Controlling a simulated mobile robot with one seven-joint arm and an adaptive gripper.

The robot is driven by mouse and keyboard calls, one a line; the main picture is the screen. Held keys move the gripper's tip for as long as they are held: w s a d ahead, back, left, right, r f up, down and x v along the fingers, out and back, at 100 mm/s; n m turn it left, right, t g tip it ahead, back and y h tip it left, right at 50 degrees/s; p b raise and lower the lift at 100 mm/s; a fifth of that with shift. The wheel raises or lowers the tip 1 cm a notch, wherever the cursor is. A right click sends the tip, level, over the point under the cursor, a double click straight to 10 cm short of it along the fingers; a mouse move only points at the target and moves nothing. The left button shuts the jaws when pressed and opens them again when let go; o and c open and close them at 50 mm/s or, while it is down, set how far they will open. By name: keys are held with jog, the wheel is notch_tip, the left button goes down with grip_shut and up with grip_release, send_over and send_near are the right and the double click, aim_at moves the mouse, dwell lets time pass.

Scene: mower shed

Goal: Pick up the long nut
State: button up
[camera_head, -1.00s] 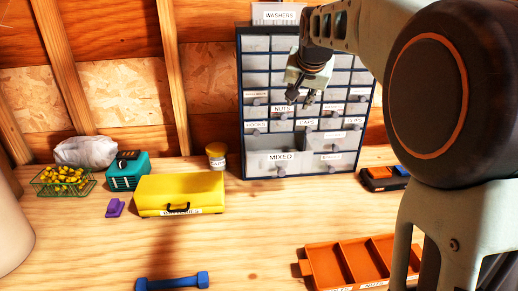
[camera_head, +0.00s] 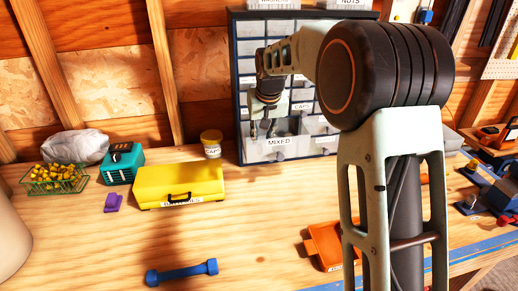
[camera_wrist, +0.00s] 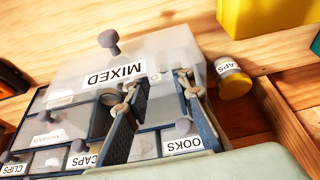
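I cannot make out a long nut in either view. My gripper (camera_head: 262,130) is in front of the lower part of the drawer cabinet (camera_head: 241,98), close to the MIXED drawer (camera_head: 258,155). In the wrist view my gripper (camera_wrist: 158,85) has its two fingers apart, with no object seen between them. The MIXED drawer (camera_wrist: 160,50) lies just past the fingertips, with its label and grey knob showing. A small dark round shape (camera_wrist: 104,97) beside the left finger is too unclear to name.
Left of the cabinet stand a CAPS jar (camera_head: 211,144), yellow BATTERIES case (camera_head: 180,184), teal box (camera_head: 122,163) and wire basket (camera_head: 52,179). A blue dumbbell-shaped thing (camera_head: 182,272) lies in front. An orange tray (camera_head: 324,243) is partly behind my arm. The middle bench is clear.

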jog(key=shift+a+p+x, duration=0.2)
jog(key=shift+p+x, duration=0.55)
jog(key=shift+x, duration=1.9)
jog(key=shift+c, duration=0.5)
grip_shut()
